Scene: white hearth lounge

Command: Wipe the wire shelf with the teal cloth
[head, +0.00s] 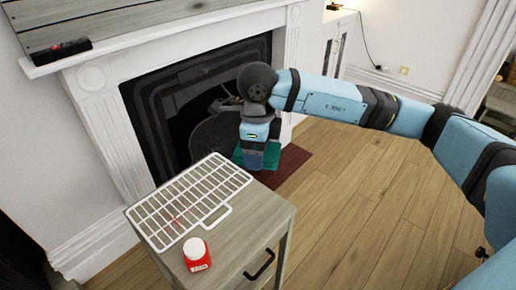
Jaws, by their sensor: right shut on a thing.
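The white wire shelf (187,200) lies flat on top of a small grey wooden cabinet in the lower left of the head view. My right arm comes in from the right, and its gripper (256,163) points down beyond the shelf's far right corner, in front of the fireplace. The teal cloth (271,155) shows around the right gripper's lower end, and the gripper is shut on it. The gripper and cloth look apart from the shelf. The fingertips are mostly hidden. My left gripper is not in view.
A red jar with a white lid (197,254) stands on the cabinet (237,246) just in front of the shelf. The white fireplace surround (104,122) rises behind. A dark box (62,52) lies on the mantel. Open wooden floor (350,215) spreads to the right.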

